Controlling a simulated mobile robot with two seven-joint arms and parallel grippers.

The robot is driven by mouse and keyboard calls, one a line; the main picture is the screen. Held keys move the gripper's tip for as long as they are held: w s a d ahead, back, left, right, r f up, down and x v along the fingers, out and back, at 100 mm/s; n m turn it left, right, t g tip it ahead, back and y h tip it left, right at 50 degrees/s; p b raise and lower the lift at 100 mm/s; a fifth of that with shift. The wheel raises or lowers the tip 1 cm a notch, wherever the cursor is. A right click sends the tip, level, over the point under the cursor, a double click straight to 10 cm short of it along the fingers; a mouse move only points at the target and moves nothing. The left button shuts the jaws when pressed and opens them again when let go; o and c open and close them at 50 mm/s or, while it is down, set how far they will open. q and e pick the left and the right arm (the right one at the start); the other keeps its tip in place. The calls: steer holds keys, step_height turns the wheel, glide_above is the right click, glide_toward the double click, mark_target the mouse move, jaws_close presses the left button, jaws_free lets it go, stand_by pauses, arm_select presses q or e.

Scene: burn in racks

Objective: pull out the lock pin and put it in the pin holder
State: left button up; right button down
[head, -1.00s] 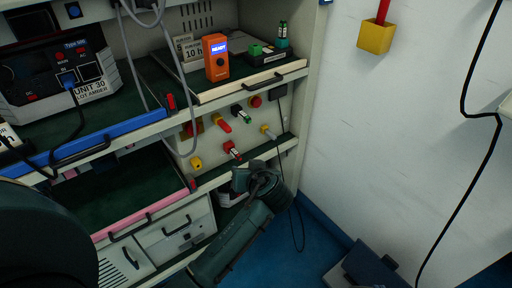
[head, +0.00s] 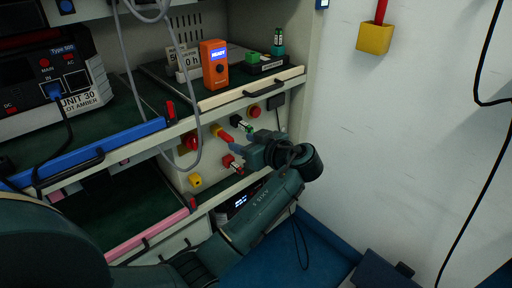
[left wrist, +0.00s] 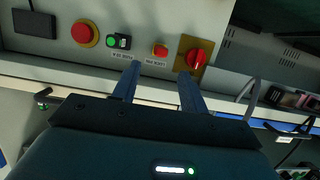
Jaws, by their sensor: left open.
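A red pin handle (head: 226,136) with a yellow part sticks out of the pale panel under the upper shelf; I take it as the lock pin. In the left wrist view its red end (left wrist: 160,50) shows above a small label. My left gripper (head: 240,139) is open in front of the panel, close to the handle. In the left wrist view the two fingers (left wrist: 158,74) point at the panel, the red end lying between and beyond their tips. A small yellow fitting (head: 195,181) lower on the panel may be the pin holder; I cannot be sure.
A red-and-white connector (head: 233,164) sits below. A grey cable (head: 199,95) hangs at left. An orange meter (head: 214,64) stands above.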

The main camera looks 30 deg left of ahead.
mark_target(230, 138)
arm_select(q)
steer(key=x, duration=0.8)
steer(key=shift+w+f+b, duration=0.1)
steer(key=shift+b, duration=0.2)
steer(key=shift+c, duration=0.4)
jaws_close()
